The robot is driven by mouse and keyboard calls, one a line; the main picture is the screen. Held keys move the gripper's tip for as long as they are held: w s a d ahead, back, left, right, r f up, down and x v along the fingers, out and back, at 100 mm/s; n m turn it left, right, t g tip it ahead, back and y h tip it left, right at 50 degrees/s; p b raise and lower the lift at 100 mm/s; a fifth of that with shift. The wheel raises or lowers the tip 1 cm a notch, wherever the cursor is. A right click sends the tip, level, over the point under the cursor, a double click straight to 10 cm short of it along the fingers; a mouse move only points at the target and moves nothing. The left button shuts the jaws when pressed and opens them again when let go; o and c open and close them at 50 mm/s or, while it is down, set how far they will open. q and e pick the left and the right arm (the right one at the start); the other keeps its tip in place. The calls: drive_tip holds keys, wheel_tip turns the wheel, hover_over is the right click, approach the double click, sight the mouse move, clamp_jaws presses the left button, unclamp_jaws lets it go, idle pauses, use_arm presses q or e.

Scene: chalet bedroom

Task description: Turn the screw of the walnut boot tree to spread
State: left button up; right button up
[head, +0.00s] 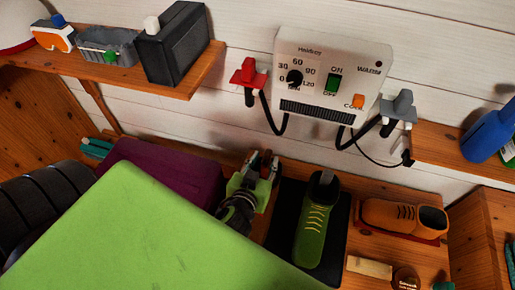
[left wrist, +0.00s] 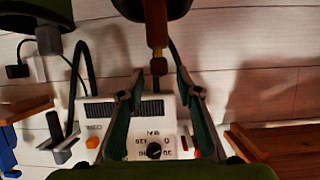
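My left gripper (head: 264,160) is at the wall side of the bench, left of a green boot (head: 314,230). In the left wrist view its two fingers (left wrist: 159,82) stand apart. A brown wooden stem with a small block end (left wrist: 158,66), which looks like part of the walnut boot tree, shows between and just past the fingertips, with gaps on both sides. It hangs from a dark rounded form at the top edge that I cannot make out. In the head view the gripper hides most of this. My right gripper is not in view.
A white heater box (head: 325,50) with dial and switch is on the wall behind, with hoses to red (head: 247,76) and grey (head: 399,107) nozzles. A brown shoe (head: 390,215) stands right, a purple box (head: 165,175) left.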

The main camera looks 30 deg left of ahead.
use_arm(q)
drive_tip(key=v, duration=0.9)
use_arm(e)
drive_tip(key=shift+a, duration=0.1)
use_arm(q)
drive_tip(key=shift+f, duration=0.15)
